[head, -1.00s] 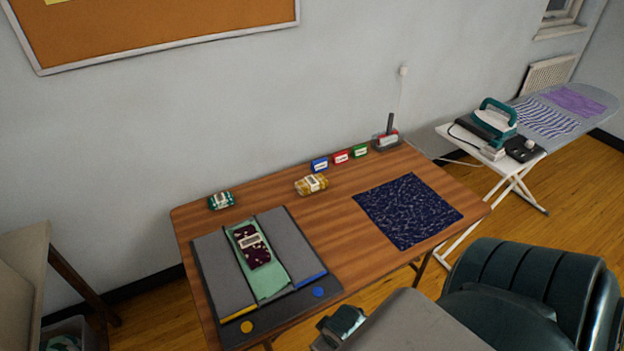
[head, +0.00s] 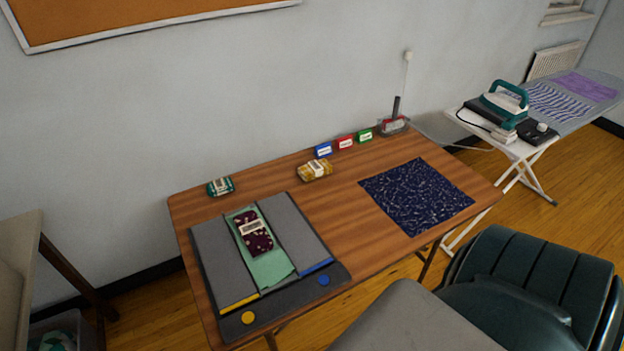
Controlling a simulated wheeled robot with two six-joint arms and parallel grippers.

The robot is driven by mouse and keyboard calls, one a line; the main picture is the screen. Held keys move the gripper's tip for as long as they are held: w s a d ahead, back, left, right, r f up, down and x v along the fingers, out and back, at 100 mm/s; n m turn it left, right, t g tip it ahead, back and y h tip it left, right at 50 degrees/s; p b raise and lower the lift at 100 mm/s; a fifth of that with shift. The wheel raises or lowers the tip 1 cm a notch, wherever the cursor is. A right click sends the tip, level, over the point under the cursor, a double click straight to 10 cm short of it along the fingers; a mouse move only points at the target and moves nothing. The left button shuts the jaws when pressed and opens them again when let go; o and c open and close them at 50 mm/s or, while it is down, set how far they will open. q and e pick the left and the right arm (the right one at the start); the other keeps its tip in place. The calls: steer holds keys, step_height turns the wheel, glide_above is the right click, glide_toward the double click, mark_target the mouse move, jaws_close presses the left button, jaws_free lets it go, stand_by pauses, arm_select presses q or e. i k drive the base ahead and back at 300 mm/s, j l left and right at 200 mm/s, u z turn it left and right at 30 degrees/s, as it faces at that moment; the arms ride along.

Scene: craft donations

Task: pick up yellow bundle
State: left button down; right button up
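The yellow bundle (head: 315,170) lies on the brown wooden table (head: 330,214), toward its back edge and near the middle. It is mustard yellow with a pale label band around it. Nothing touches it. Neither of my grippers shows in the head view now.
A teal bundle (head: 221,186) lies at the back left. A grey folding board (head: 215,259) holds green cloth (head: 271,267) and a maroon bundle (head: 255,233). Blue (head: 323,150), red (head: 346,142) and green (head: 365,135) labels line the back. Navy fabric (head: 415,195) lies right.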

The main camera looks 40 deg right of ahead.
mark_target(315, 169)
steer(key=i+z, duration=0.2)
steer(key=z, duration=0.25)
steer(key=i+j+z, duration=0.1)
steer(key=z, duration=0.3)
steer(key=i, duration=0.1)
